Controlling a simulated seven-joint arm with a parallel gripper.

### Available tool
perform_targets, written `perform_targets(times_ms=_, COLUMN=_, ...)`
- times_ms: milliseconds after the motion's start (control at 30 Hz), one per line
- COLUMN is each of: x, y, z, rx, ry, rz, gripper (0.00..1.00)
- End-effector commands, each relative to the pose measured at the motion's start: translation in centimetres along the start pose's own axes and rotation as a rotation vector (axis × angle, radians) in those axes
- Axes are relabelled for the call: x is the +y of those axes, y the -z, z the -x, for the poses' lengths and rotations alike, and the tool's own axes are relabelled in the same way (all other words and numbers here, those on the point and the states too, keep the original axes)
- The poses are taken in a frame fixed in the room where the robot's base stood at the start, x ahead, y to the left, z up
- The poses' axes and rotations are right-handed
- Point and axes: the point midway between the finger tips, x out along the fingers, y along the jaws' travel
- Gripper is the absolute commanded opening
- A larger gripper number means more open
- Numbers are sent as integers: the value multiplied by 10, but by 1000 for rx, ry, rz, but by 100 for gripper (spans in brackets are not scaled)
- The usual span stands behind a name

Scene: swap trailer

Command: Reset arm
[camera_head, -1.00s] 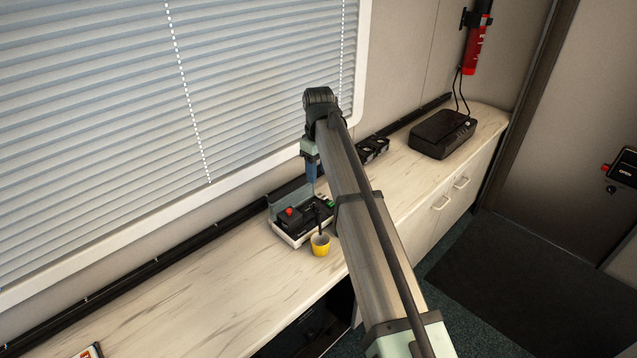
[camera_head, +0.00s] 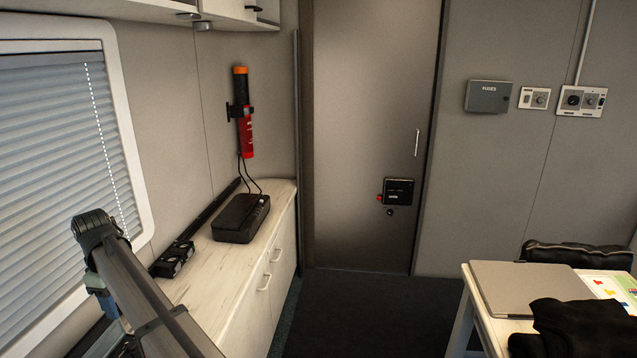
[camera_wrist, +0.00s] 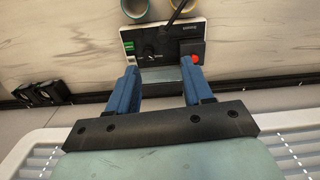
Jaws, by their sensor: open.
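In the wrist view my gripper (camera_wrist: 160,85) shows two blue fingers set apart, with nothing between them. Beyond the fingertips is a white-framed device (camera_wrist: 168,45) with a red button, a black knob and a green part. Its distance from the fingers is hard to judge. In the head view my arm reaches over the left end of the counter (camera_head: 200,290), and the fingertips are hidden at the lower left.
Two round cups (camera_wrist: 185,8) stand by the device. A black box (camera_head: 241,218) and small black units (camera_head: 172,260) sit on the counter. A red extinguisher-like cylinder (camera_head: 244,130) hangs on the wall. A table with a laptop (camera_head: 530,290) stands right; the floor between is clear.

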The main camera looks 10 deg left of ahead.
Motion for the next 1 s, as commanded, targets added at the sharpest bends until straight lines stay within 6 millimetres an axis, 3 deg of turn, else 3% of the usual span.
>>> perform_targets(times_ms=167, x=26, y=-46, z=-58, rx=-29, ry=21, rz=-89, gripper=51)
perform_targets(times_ms=500, x=72, y=-183, z=-206, rx=-99, ry=80, rz=-347, gripper=51)
perform_targets(times_ms=767, x=74, y=-294, z=-304, rx=-152, ry=129, rz=-542, gripper=51)
perform_targets(times_ms=1000, x=51, y=-395, z=-380, rx=-200, ry=177, rz=-720, gripper=51)
